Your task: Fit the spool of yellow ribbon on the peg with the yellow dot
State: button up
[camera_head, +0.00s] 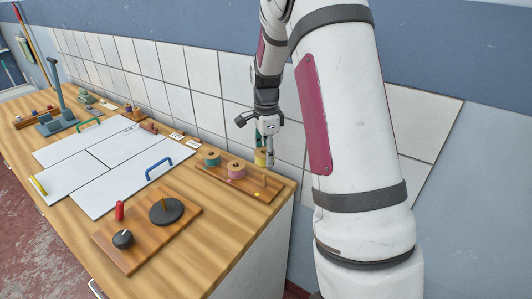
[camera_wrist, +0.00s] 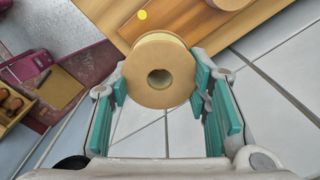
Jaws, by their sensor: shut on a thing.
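The spool of yellow ribbon (camera_wrist: 160,72), with tan flanges and a centre hole, sits between the teal finger pads of my gripper (camera_wrist: 162,84). In the head view my gripper (camera_head: 264,149) holds the yellow spool (camera_head: 260,158) above the right end of a wooden peg board (camera_head: 225,178). The yellow dot (camera_head: 257,195) is on that end of the board; it also shows in the wrist view (camera_wrist: 142,14), just beyond the spool. The spool is apart from the dot in the wrist view. The peg by the dot is not clearly visible there.
A teal spool (camera_head: 212,158) and a pink spool (camera_head: 236,169) stand on the same board, to the left. A tiled wall (camera_head: 205,113) is close behind. A board with a black disc (camera_head: 166,210) and a red handle (camera_head: 119,211) lies in front. White panels (camera_head: 100,160) lie left.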

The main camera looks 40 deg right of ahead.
dwell(0.3)
jog(key=shift+a+f+b, duration=0.1)
jog(key=shift+f+b, duration=0.65)
jog(key=shift+f, duration=1.25)
jog(key=shift+f+b, duration=0.55)
jog(key=shift+f, duration=0.7)
dwell(0.4)
jog(key=shift+f, duration=0.35)
jog(key=shift+f+b, duration=0.35)
jog(key=shift+f, duration=0.2)
jog(key=o, duration=1.9)
jog(key=shift+r, duration=0.1)
